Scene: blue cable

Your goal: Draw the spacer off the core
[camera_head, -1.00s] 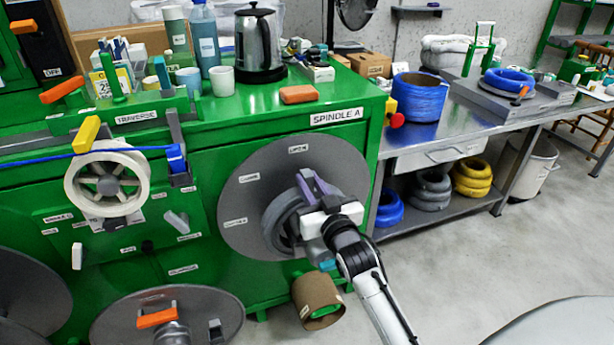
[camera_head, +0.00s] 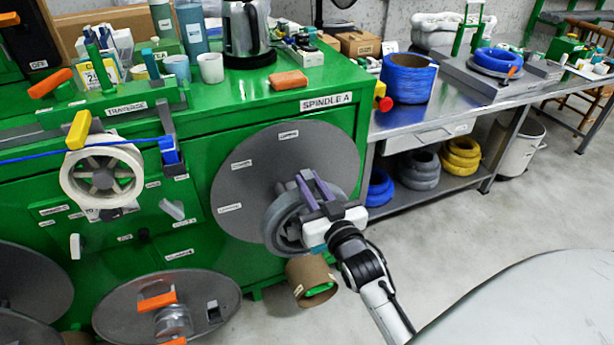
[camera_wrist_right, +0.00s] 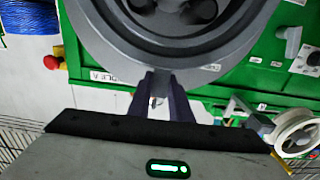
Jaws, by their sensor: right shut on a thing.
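The spacer looks like a thick grey ring (camera_head: 279,226) in front of the large grey disc (camera_head: 238,178) at the SPINDLE A label. My right gripper (camera_head: 312,192), with purple fingers, is shut on the ring's upper right rim. In the right wrist view the ring (camera_wrist_right: 125,40) fills the top, and the gripper's fingers (camera_wrist_right: 160,100) meet its lower rim. Dark round openings show inside the ring. I cannot clearly tell the core from the spindle, or whether the ring still surrounds it. My left gripper is not in view.
A cardboard tube (camera_head: 311,280) lies on the floor below the ring. A lower grey disc (camera_head: 125,310) with orange clamps stands at the left. The green cabinet (camera_head: 340,125) is behind. Open floor (camera_head: 450,225) lies to the right.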

